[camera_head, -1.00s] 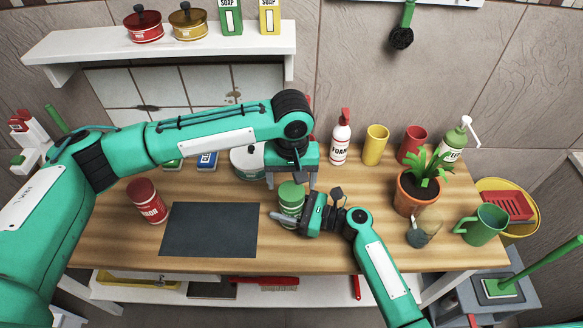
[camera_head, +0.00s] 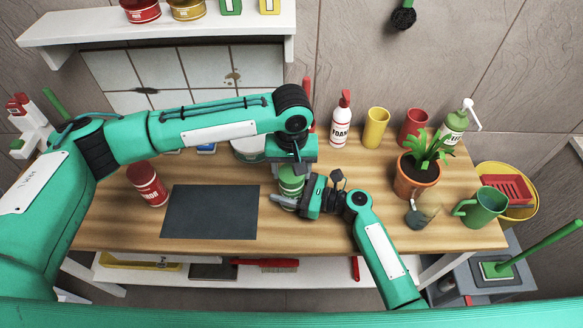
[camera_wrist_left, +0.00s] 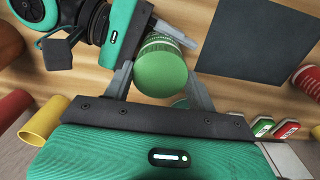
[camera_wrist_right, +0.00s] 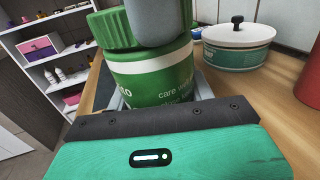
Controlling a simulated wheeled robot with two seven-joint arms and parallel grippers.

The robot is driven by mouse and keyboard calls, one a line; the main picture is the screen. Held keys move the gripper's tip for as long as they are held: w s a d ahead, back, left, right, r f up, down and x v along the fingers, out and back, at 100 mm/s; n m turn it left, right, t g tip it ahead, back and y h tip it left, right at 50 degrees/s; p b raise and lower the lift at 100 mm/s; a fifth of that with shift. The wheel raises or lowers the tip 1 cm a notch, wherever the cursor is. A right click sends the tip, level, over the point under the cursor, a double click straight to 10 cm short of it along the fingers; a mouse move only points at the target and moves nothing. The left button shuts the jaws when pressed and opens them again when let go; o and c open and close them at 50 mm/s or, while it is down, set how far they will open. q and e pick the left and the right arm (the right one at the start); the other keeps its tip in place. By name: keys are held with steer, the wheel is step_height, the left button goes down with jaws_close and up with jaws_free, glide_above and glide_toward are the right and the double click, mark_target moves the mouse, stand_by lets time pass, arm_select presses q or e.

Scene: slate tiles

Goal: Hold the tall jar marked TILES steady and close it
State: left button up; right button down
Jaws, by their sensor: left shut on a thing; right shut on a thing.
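A green jar (camera_head: 291,183) with a white band stands on the wooden worktop; its label is only partly readable in the right wrist view (camera_wrist_right: 150,82), and I cannot read TILES. A ribbed green lid (camera_wrist_right: 113,30) is at its top, looking offset to one side; I cannot tell whether it is seated. My left gripper (camera_wrist_left: 161,85) is shut on this lid from above, one finger on each side. My right gripper (camera_head: 290,201) is shut around the lower jar body from the right; its fingertips are largely hidden behind the jar in its wrist view.
A dark mat (camera_head: 210,212) lies left of the jar, with a red can (camera_head: 148,184) beyond it. To the right are a foam bottle (camera_head: 341,121), a yellow cup (camera_head: 376,128), a potted plant (camera_head: 416,175) and a green mug (camera_head: 483,212).

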arm_select(q)
steer(key=m, duration=1.2)
steer(key=shift+m, duration=0.3)
steer(key=m, duration=1.1)
steer(key=shift+m, duration=0.4)
steer(key=o, duration=1.1)
steer(key=shift+r, duration=0.1)
steer(key=shift+r, duration=2.1)
steer(key=shift+c, duration=0.4)
